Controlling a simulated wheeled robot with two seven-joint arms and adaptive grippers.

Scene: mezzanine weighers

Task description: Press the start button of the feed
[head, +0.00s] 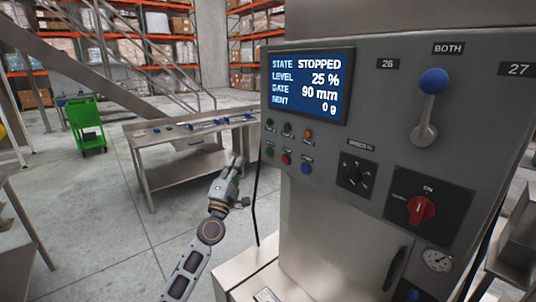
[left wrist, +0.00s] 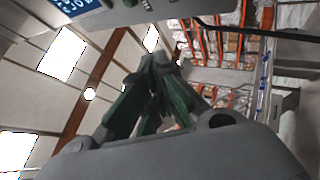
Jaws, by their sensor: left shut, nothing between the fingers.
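The grey control panel (head: 375,100) stands on the right in the head view. Its screen (head: 308,84) reads STATE STOPPED, LEVEL 25 %, GATE 90 mm, SENT 0 g. Below the screen, the lower button row has a green button (head: 269,151), a red button (head: 286,159) and a blue button (head: 306,168); their labels are too small to read. My left gripper (head: 238,161) is shut and empty, to the left of the green button and apart from the panel. Its closed fingers also show in the left wrist view (left wrist: 156,64). My right gripper is out of view.
The panel also carries small lamps (head: 287,129), a black speed knob (head: 356,174), a red rotary switch (head: 421,209) and a blue-topped lever (head: 433,82). A steel table (head: 150,150) stands behind my left arm. A green cart (head: 86,126) is farther left.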

